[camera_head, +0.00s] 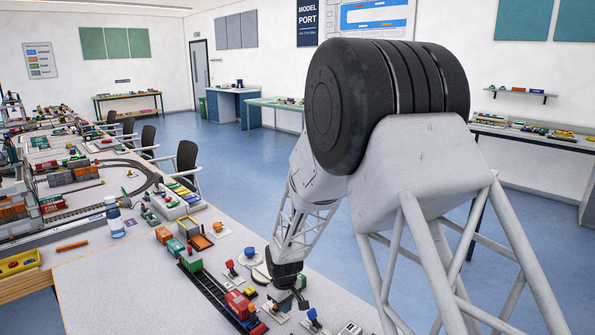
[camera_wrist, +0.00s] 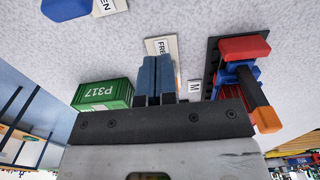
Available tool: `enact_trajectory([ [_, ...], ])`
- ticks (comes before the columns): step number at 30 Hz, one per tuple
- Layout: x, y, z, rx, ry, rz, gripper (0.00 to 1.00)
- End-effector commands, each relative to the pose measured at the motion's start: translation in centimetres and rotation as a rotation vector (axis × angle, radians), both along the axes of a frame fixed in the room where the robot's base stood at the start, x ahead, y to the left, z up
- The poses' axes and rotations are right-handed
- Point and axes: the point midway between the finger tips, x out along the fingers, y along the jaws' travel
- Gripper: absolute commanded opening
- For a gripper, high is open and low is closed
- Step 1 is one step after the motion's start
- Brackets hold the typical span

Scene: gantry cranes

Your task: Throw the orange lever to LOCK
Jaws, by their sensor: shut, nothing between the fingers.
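My gripper (camera_head: 288,295) is low over the near table, its fingers pointing down. In the wrist view its two blue fingers (camera_wrist: 158,78) are together with nothing between them. A white label reading "FRE…" (camera_wrist: 160,47) lies just beyond the fingers, partly covered by them. A small white plate with "M" (camera_wrist: 194,89) is to their right. I cannot make out the orange lever's handle at this label; the fingers may hide it. No LOCK label is readable. A small orange-topped piece (camera_head: 217,226) stands on a white plate farther back in the head view.
A green container marked P317 (camera_wrist: 103,94) stands left of the fingers. A red, blue and black model piece with an orange end (camera_wrist: 265,118) stands right. A blue-topped lever (camera_head: 312,315) and a red-topped lever (camera_head: 231,267) are nearby. A model train (camera_head: 236,302) stands on track.

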Motion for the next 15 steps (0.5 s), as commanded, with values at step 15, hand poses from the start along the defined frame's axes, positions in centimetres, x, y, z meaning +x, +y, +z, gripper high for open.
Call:
enact_trajectory([
  [15,1.01,1.01,-0.03,0.0,0.0,0.0,0.0],
])
